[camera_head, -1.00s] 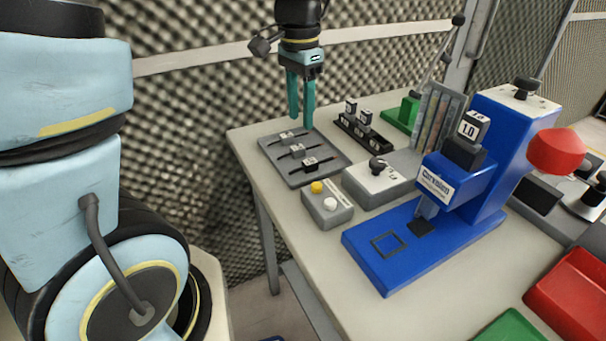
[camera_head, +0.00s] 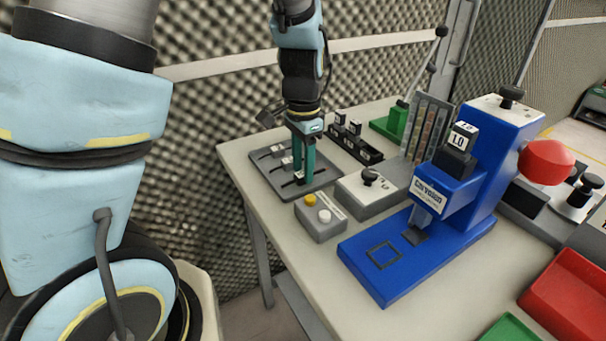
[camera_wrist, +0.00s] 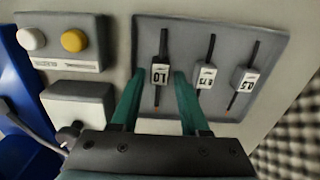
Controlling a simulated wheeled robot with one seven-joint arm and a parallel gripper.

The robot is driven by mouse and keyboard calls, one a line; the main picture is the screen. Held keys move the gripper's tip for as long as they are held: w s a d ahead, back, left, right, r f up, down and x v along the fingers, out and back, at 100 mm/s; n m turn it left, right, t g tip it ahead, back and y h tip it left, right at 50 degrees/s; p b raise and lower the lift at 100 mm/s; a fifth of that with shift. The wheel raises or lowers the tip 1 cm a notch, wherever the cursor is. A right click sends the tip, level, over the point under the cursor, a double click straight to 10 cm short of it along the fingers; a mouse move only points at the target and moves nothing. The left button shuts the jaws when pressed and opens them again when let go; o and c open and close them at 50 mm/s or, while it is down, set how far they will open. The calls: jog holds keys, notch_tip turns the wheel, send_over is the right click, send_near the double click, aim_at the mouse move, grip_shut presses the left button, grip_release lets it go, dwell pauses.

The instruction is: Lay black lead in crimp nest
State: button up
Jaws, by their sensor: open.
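My gripper (camera_head: 304,176) is open and lowered over the grey lead tray (camera_head: 327,179). In the wrist view, its two green fingers (camera_wrist: 159,73) stand on either side of the tag of a black lead (camera_wrist: 162,43); the tag looks marked 1.0. I see no grip on it. Two more dark tagged leads, a middle one (camera_wrist: 210,48) and an outer one (camera_wrist: 253,54), lie beside it on the tray. The blue crimp press (camera_head: 467,195) stands to the right, with a small dark nest block (camera_head: 415,236) under its head. No lead shows at the nest.
A grey box with yellow and white buttons (camera_head: 320,218) and a grey box with a black knob (camera_head: 370,193) stand between tray and press. A black rack (camera_head: 356,147) is behind the tray. A red bin (camera_head: 570,295) and green bin (camera_head: 508,330) are at the front right.

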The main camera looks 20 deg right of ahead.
jog(key=shift+f, duration=0.6)
grip_shut()
